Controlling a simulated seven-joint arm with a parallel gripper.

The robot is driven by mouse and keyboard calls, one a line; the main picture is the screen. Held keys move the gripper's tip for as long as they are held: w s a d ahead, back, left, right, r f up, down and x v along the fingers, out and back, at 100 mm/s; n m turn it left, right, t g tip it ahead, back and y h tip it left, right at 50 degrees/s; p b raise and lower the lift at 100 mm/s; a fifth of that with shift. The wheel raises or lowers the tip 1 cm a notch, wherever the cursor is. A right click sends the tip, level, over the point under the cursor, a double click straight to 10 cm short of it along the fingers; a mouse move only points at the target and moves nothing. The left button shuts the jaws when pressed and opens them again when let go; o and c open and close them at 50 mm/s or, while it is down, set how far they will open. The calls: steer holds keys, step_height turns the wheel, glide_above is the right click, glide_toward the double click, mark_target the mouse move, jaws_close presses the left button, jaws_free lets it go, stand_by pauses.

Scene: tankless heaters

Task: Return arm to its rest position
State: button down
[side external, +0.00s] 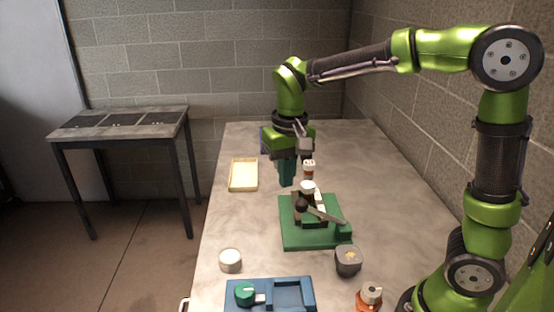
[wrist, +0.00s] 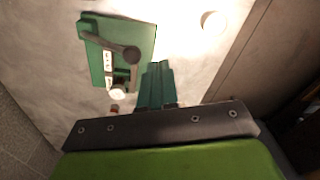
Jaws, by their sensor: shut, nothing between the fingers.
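My green arm reaches out over the grey table. My gripper (side external: 287,172) points down above the table, behind the green base plate and to the right of the yellow tray. Its dark green fingers are shut together with nothing between them. In the wrist view the closed fingers of my gripper (wrist: 156,86) show beside the green plate. The green plate (side external: 290,238) carries a fixture with a grey lever (side external: 326,215), a dark round part and a white-topped part (side external: 307,187). In the wrist view the plate (wrist: 146,42) lies at the upper left.
A yellow tray (side external: 243,174) lies left of my gripper. A white round container (side external: 230,260), a blue fixture with a green knob (side external: 244,293), a grey block (side external: 348,260) and an orange-and-white part (side external: 369,297) stand nearer. A brick wall runs along the right. A side table (side external: 120,121) stands at left.

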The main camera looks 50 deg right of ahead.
steer(key=s+r+t+y, duration=0.2)
steer(key=s+t, duration=0.4)
steer(key=s, duration=0.7)
steer(key=shift+r+n+t, duration=0.3)
steer(key=shift+r+n, duration=0.1)
steer(key=shift+r, duration=0.3)
